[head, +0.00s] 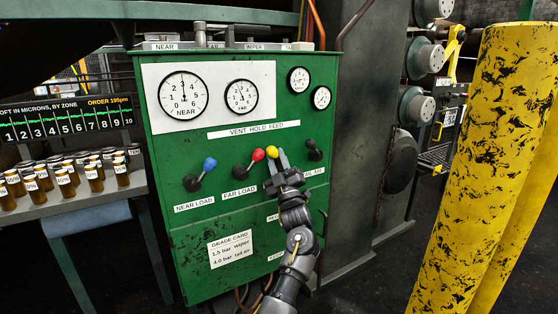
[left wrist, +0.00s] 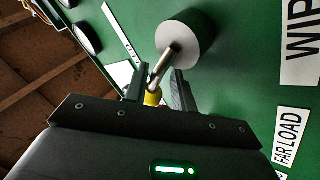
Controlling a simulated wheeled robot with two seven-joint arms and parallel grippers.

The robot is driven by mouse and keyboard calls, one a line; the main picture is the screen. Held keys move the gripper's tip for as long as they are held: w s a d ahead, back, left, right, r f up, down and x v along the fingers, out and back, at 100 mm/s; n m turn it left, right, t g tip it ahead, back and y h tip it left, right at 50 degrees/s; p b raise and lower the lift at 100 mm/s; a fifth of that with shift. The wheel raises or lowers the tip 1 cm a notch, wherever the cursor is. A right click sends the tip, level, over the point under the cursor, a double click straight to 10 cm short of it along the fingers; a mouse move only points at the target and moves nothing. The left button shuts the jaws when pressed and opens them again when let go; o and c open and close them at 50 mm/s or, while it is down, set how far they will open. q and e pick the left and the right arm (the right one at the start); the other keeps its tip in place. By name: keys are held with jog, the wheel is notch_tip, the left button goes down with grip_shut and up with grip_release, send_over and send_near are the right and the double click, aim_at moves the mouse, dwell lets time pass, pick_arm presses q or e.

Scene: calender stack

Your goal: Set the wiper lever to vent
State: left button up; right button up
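The wiper lever has a yellow knob (head: 271,152) and stands third from the left on the green panel (head: 215,265). My left gripper (head: 277,168) is at this lever, its fingers apart. In the left wrist view the yellow knob (left wrist: 152,98) sits between the two fingers (left wrist: 157,92), with a gap visible beside it. The metal shaft runs up to a grey round hub (left wrist: 185,38). The gripper covers the hub and label in the head view; the wrist view shows a partly cut label (left wrist: 301,42) reading "WIP". A strip (head: 253,129) reads "VENT HOLD FEED". My right gripper is not in view.
A red-knobbed lever (head: 258,155) is close left of the gripper, a blue-knobbed one (head: 209,163) farther left, and a black one (head: 314,153) to the right. Gauges (head: 183,95) are above. Yellow posts (head: 485,170) stand right; a shelf of jars (head: 65,180) stands left.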

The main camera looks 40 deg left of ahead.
pick_arm(q)
jog(key=shift+s+d+r, duration=0.1)
jog(key=shift+s+r, duration=0.1)
jog(key=shift+r, duration=0.25)
jog(key=shift+f, duration=0.1)
jog(key=v, duration=1)
jog(key=shift+s+d+f+b, duration=0.15)
jog(key=shift+d+f+b, duration=0.05)
jog(key=shift+d+b, duration=0.1)
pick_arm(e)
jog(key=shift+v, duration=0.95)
pick_arm(q)
jog(key=shift+a, duration=0.1)
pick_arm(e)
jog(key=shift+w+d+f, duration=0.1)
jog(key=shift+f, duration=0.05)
